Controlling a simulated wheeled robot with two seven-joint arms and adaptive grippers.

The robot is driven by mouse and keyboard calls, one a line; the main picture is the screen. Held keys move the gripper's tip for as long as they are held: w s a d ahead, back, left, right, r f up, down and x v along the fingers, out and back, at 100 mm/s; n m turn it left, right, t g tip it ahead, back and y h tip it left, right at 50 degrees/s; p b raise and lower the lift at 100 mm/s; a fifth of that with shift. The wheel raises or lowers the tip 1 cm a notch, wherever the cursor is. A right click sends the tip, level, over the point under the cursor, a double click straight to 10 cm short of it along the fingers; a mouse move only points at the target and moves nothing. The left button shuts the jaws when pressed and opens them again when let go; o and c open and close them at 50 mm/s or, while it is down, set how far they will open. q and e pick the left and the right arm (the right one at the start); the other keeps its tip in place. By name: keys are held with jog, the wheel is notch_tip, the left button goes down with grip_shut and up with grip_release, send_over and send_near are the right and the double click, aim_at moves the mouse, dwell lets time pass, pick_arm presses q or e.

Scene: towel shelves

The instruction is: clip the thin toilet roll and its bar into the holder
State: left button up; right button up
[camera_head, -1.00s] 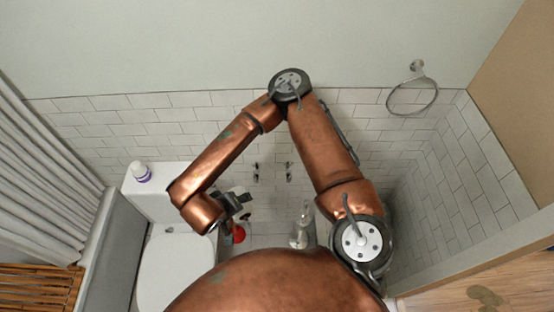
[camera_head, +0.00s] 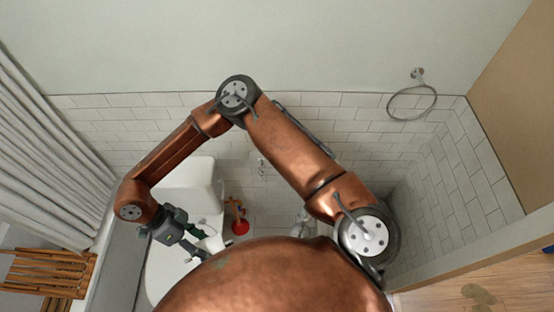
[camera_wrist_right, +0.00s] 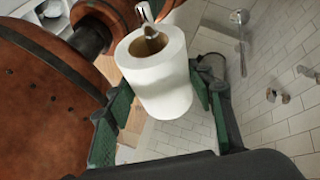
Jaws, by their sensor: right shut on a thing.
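The white toilet roll (camera_wrist_right: 165,85) shows in the right wrist view, between the green-padded fingers of my right gripper (camera_head: 182,240), which is shut on it. A shiny metal bar end (camera_wrist_right: 147,22) sticks out of the roll's brown core. In the head view my right gripper is over the toilet, and the roll cannot be made out clearly against the white lid. Two small metal wall posts, seemingly the holder (camera_wrist_right: 271,95), stand apart on the tiled wall to the right of the roll; one post also shows in the head view (camera_head: 261,165). My left gripper is not in view.
The white toilet (camera_head: 165,268) is below my right gripper. A red plunger (camera_head: 240,227) stands beside it on the floor. A towel ring (camera_head: 412,103) is on the back wall. A wooden rack (camera_head: 45,272) and curtain (camera_head: 45,160) are at the left.

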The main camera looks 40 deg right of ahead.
jog(key=w+r+m+y+p, duration=0.35)
jog(key=w+m+y, duration=0.25)
jog(key=w+m, duration=0.65)
jog(key=w+d+f+m+t+y+p, duration=0.25)
jog(key=w+d+f+m+t, duration=0.2)
jog(key=w+d+m, duration=0.65)
jog(key=w+d+f+m+t+p, duration=0.1)
jog(key=w+d+f+m+t, duration=0.1)
jog(key=d+f+m, duration=0.45)
jog(key=w+d+f+m+t+p, duration=0.1)
jog(key=w+d+f+m+t, duration=0.15)
jog(key=d, duration=0.65)
pick_arm(q)
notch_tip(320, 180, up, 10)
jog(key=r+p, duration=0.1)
jog(key=p, duration=0.1)
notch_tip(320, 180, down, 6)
jog(key=b, duration=0.5)
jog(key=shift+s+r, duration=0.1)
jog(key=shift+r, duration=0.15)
pick_arm(e)
jog(key=s+d+f+m+t+h, duration=0.1)
jog(key=s+d+f+m+h, duration=0.1)
jog(key=s+d+f+m, duration=0.2)
jog(key=s+d+f+m+t+h, duration=0.1)
jog(key=s+d+f+m, duration=0.3)
jog(key=d+f, duration=0.7)
jog(key=shift+s+d+f+h, duration=0.2)
jog(key=shift+d+h, duration=0.55)
jog(key=shift+d, duration=0.45)
